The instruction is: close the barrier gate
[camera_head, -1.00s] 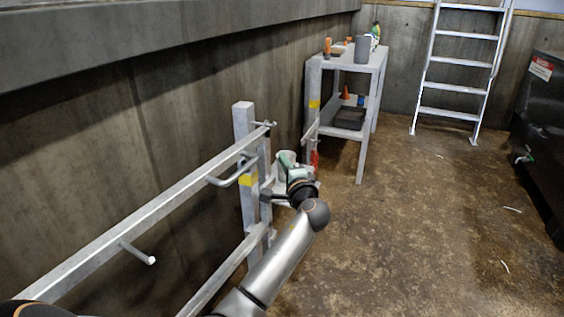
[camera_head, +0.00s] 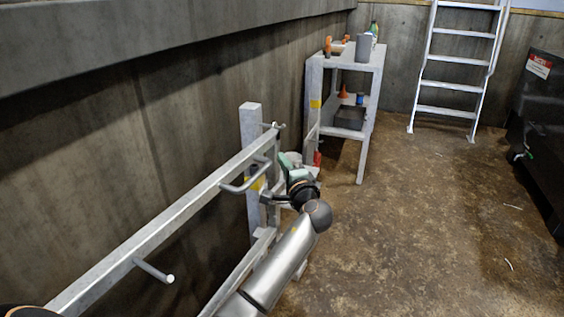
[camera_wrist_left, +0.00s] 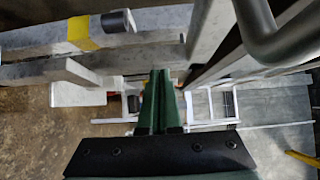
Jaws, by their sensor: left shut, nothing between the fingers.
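The barrier gate (camera_head: 165,222) is a grey metal frame of rails running along the left, with a bent tube handle (camera_head: 243,184) and a short peg (camera_head: 154,269). In the left wrist view the shut fingers (camera_wrist_left: 160,75) point forward, with a grey tube (camera_wrist_left: 272,35) close at upper right. Whether the gripper touches the gate is unclear. My right gripper is out of view.
A concrete wall (camera_head: 150,120) runs along the left behind the gate. A grey shelf table (camera_head: 345,64) with tools and a cup stands beyond the gripper. A ladder (camera_head: 450,60) leans at the back. A dark container (camera_head: 545,120) stands right; the central floor is clear.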

